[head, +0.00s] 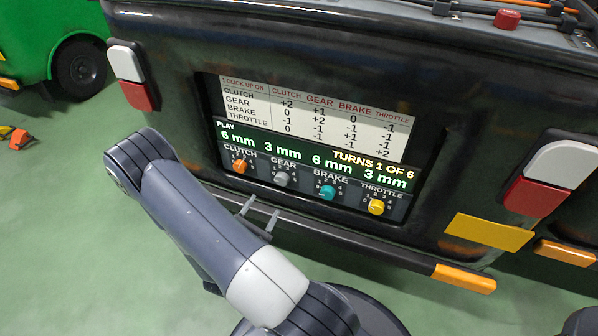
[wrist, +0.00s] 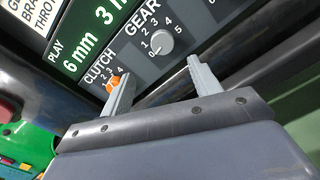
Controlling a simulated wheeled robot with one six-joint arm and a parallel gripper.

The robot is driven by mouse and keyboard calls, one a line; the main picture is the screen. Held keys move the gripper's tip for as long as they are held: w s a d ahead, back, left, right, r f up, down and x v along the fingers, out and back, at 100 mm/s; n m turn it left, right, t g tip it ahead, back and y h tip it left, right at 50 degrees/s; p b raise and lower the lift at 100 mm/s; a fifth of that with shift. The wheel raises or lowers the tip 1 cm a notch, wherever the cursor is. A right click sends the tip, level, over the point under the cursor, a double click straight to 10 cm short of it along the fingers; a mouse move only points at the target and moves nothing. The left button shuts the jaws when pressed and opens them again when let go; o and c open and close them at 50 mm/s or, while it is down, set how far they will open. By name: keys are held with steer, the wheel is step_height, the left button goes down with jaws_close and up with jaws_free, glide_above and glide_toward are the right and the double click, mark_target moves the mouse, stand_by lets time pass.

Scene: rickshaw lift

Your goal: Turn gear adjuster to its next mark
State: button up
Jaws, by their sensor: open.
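The gear adjuster is a grey round knob (head: 281,179) on the panel, between the orange clutch knob (head: 239,166) and the teal brake knob (head: 327,192). In the wrist view the gear knob (wrist: 159,42) sits beyond the fingertips, roughly between them in picture direction, with marks 0 to 5 around it. Its exact pointer setting is hard to read. My gripper (head: 259,212) is open and empty, below and in front of the panel; it also shows in the wrist view (wrist: 161,68). Its left finger overlaps the clutch knob (wrist: 113,83) there. Neither finger is around the gear knob.
The display (head: 314,158) reads 6 mm, 3 mm, 6 mm, 3 mm and TURNS 1 OF 6. A yellow throttle knob (head: 376,207) is at the right. A dark ledge (head: 340,240) runs below the panel. A green vehicle (head: 40,45) stands behind left.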

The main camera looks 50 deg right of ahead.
mark_target(281, 182)
steer(key=shift+n, duration=0.3)
steer(key=x, duration=0.5)
steer(key=b+x, duration=0.1)
steer(key=x, duration=0.4)
steer(key=shift+s+d+b, duration=0.1)
steer(key=shift+d+b, duration=0.2)
steer(key=shift+d, duration=0.15)
steer(key=c, duration=1)
steer(key=shift+b, duration=0.3)
